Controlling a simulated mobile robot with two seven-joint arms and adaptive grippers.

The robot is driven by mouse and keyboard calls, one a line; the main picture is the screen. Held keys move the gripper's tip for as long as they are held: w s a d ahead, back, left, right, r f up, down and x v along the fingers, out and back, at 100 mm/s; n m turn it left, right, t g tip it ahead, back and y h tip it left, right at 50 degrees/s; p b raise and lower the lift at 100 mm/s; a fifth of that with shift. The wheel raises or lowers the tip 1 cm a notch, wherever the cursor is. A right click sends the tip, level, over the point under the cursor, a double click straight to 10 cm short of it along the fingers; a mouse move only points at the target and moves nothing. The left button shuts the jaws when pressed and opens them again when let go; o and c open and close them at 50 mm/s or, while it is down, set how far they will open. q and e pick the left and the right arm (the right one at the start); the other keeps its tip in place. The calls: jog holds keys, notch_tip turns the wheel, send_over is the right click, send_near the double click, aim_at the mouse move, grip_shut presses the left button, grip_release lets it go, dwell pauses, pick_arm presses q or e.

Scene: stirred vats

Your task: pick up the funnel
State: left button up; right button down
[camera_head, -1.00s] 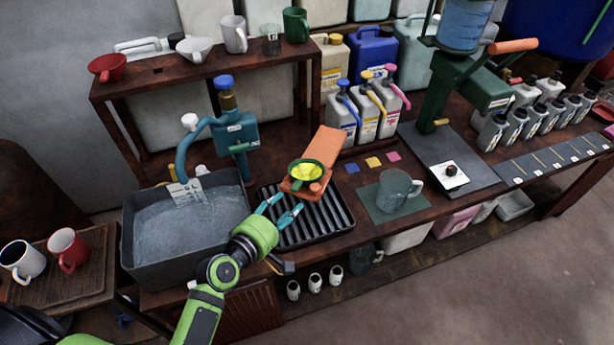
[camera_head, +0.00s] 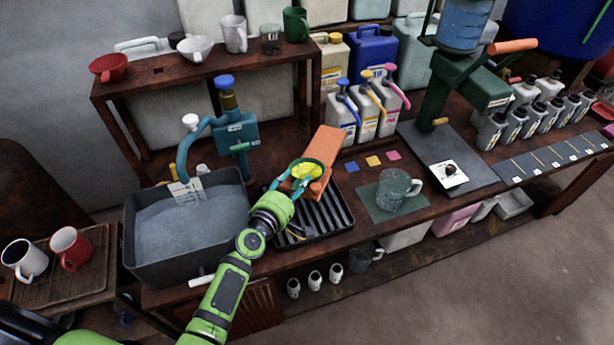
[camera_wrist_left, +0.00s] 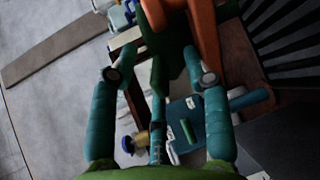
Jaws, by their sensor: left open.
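The funnel (camera_head: 309,168) is green-rimmed with yellow inside. It sits on an orange stand (camera_head: 327,143) at the back of the black ribbed tray (camera_head: 330,222). My left gripper (camera_head: 290,184) is at the near-left side of the funnel, fingers pointing at it. In the left wrist view, the teal fingers (camera_wrist_left: 160,55) are apart, with a dark green part (camera_wrist_left: 154,72), apparently of the funnel, between them. I cannot tell whether either finger touches it. The orange stand also shows there (camera_wrist_left: 205,38). My right gripper is not in view.
A grey water-filled basin (camera_head: 190,228) with a teal tap (camera_head: 232,133) stands left of the tray. A glass mug (camera_head: 394,188) on a green mat is to the right. Pump bottles (camera_head: 368,115) stand behind. A shelf with cups rises at back left.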

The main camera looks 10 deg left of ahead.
pick_arm(q)
jog(key=shift+s, duration=0.1)
grip_shut()
